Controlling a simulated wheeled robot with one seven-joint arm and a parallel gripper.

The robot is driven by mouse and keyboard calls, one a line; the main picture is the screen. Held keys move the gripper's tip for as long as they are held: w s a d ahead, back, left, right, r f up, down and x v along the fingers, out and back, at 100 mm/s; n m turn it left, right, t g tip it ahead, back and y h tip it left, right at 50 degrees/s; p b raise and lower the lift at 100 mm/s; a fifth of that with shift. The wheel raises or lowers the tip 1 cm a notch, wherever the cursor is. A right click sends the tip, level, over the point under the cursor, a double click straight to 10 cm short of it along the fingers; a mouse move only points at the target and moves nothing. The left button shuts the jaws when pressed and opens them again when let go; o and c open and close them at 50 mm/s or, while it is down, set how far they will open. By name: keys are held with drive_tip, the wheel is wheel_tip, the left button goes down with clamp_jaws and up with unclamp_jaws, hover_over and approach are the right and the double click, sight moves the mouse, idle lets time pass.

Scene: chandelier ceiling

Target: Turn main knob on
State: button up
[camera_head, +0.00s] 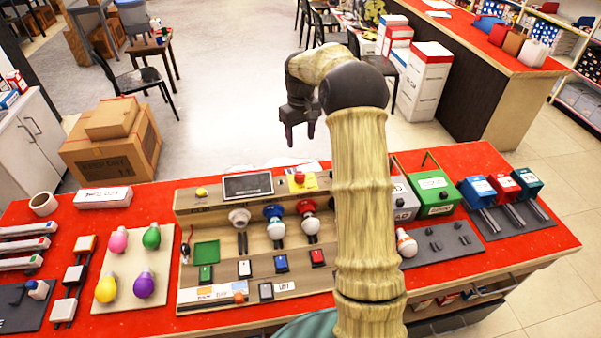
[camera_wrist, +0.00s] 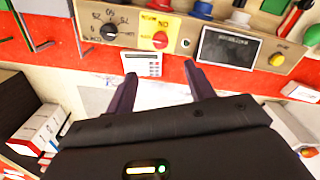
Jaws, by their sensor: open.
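The main knob is a red knob (camera_head: 299,177) on a yellow plate at the back edge of the wooden control board (camera_head: 208,294). In the wrist view the red knob (camera_wrist: 160,39) shows upside down, with lettering on its yellow plate (camera_wrist: 157,22). My gripper (camera_head: 301,138) hangs in the air behind the board, apart from the knob. In the wrist view my gripper (camera_wrist: 160,76) has its two dark fingers spread with nothing between them. The knob lies beyond the fingertips and is not touched.
A black dial (camera_wrist: 108,31) sits beside the yellow plate, and a dark screen (camera_head: 247,185) is on its other side. Bulbs in sockets (camera_head: 275,226) stand in front. My arm hides part of the board's right side.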

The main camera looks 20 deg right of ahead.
sight(301, 175)
wheel_tip(301, 175, down, 16)
drive_tip(key=p, duration=0.3)
drive_tip(key=shift+r, duration=0.25)
drive_tip(key=shift+c, duration=0.2)
drive_tip(key=c, duration=0.9)
